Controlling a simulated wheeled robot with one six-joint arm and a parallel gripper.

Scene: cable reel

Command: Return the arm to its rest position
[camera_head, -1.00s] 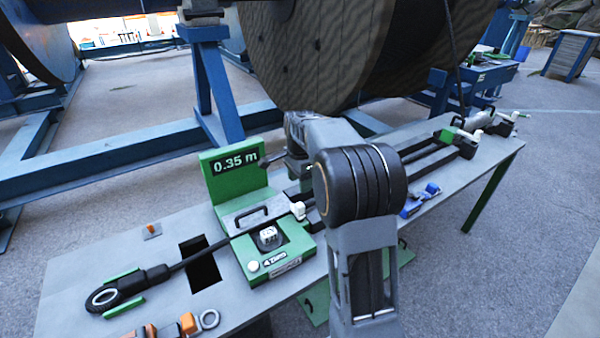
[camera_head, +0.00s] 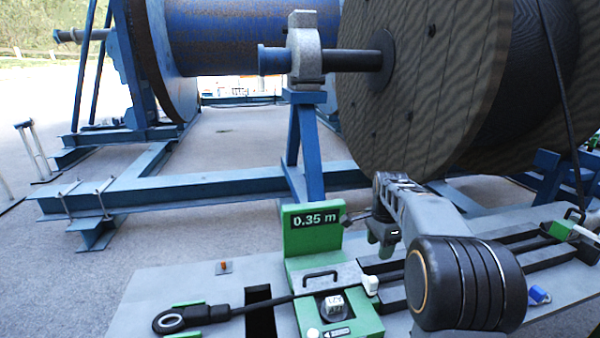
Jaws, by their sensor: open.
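My arm crosses the right half of the view. Its large dark ribbed elbow joint (camera_head: 465,285) is close to the camera, and the grey forearm (camera_head: 425,210) reaches back from it over the bench. My gripper (camera_head: 354,217) shows small and dark at the far end, just right of the green meter's display reading 0.35 m (camera_head: 315,222). It looks open, with nothing seen in it. Its fingers are too small to make out well. The arm hides part of the bench behind it.
The grey bench (camera_head: 150,285) carries the green meter and a black cable (camera_head: 275,303) with an eye end (camera_head: 170,321), crossing a dark slot. A large wooden cable reel (camera_head: 425,90) hangs close behind my arm. A blue steel frame (camera_head: 180,190) stands behind the bench.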

